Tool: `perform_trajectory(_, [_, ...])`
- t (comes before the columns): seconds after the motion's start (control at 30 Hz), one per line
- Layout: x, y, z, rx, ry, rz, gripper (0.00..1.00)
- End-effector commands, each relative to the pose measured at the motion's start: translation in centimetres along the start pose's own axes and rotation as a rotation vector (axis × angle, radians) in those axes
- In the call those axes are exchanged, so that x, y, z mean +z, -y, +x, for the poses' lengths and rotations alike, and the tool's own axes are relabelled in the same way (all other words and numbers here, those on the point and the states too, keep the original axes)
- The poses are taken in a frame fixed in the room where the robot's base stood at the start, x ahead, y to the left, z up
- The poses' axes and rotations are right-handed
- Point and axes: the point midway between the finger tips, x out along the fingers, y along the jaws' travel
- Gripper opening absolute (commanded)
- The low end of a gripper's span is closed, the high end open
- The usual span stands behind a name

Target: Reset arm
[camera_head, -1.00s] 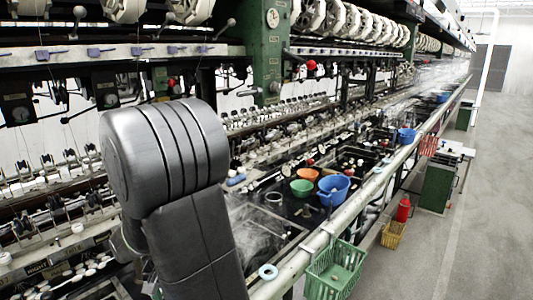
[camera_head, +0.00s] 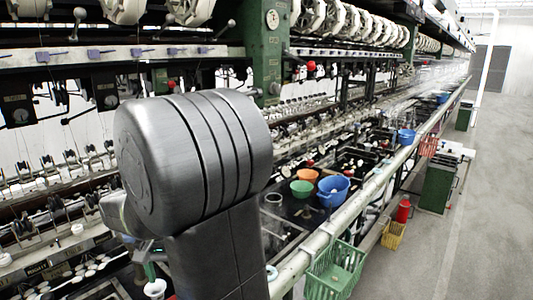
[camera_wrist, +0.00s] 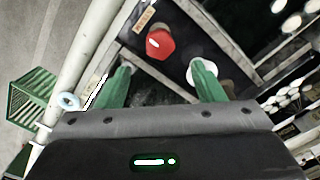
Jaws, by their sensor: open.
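My gripper (camera_wrist: 162,78) shows in the wrist view with its two green fingers spread apart and nothing between them. Below the fingers are a dark surface, a red knob-like object (camera_wrist: 160,43) and a white round piece (camera_wrist: 203,66) partly hidden by the right finger. In the head view my dark grey arm link fills the lower left centre and hides most of the gripper. A green fingertip shows at its lower left, above a small white cup-like thing (camera_head: 155,289).
A pale rail (camera_head: 365,191) runs along the basins' front edge. A green basket (camera_head: 335,268) hangs from it. Blue (camera_head: 333,191), orange (camera_head: 307,175) and green (camera_head: 301,188) bowls stand behind it. The reeling machine (camera_head: 270,60) rises behind my arm. The aisle floor (camera_head: 490,210) at right is clear.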

Motion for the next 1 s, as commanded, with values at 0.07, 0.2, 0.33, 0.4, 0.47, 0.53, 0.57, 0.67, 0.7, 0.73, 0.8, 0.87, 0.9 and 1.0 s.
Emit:
perform_trajectory(0.07, [-0.1,0.1,-1.8,-0.003,-0.004,0.0,0.62])
perform_trajectory(0.2, [-0.1,0.0,-4.5,-0.004,-0.004,0.0,0.62])
perform_trajectory(0.33, [0.1,-0.1,-3.6,0.005,0.006,0.0,0.62])
perform_trajectory(0.4, [0.1,-0.1,-2.2,0.004,0.005,0.0,0.62])
perform_trajectory(0.47, [0.1,-0.1,-1.0,0.004,0.005,0.0,0.62])
perform_trajectory(0.53, [0.1,-0.1,0.4,0.005,0.005,0.0,0.62])
perform_trajectory(0.57, [0.1,-0.1,1.0,0.004,0.005,0.0,0.62])
perform_trajectory(0.67, [0.1,-0.1,3.1,0.005,0.005,0.0,0.62])
perform_trajectory(0.7, [0.1,-0.1,3.9,0.005,0.005,0.0,0.62])
perform_trajectory(0.73, [0.1,-0.1,4.5,0.004,0.005,0.0,0.62])
perform_trajectory(0.8, [0.1,-0.1,5.9,0.004,0.005,-0.001,0.62])
perform_trajectory(0.87, [0.1,-0.1,7.1,0.005,0.006,-0.001,0.62])
perform_trajectory(0.9, [0.1,-0.1,7.9,0.004,0.005,-0.001,0.62])
perform_trajectory(1.0, [0.1,-0.1,8.5,0.001,0.001,-0.042,0.62])
